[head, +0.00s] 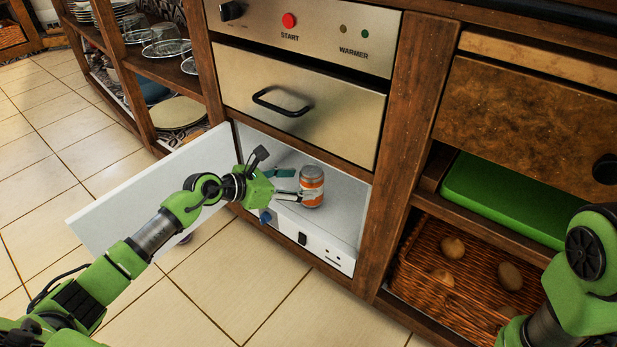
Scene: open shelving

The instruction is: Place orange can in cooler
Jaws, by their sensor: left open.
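An orange can (312,186) with a pale top stands upright inside the open white compartment (345,215) low in the cabinet. My left gripper (297,184) is at the compartment, with its fingers open just left of the can. I cannot tell whether a finger touches the can. The compartment's white door (150,185) is swung open to the left, partly behind my left arm. My right arm shows at the lower right edge, but its gripper is out of view.
A wooden post (400,130) borders the compartment on the right. A warmer drawer (300,100) with a black handle is above it. A wicker basket (425,275) with several round brown items and a green box (500,195) are at right. Tiled floor lies open at front left.

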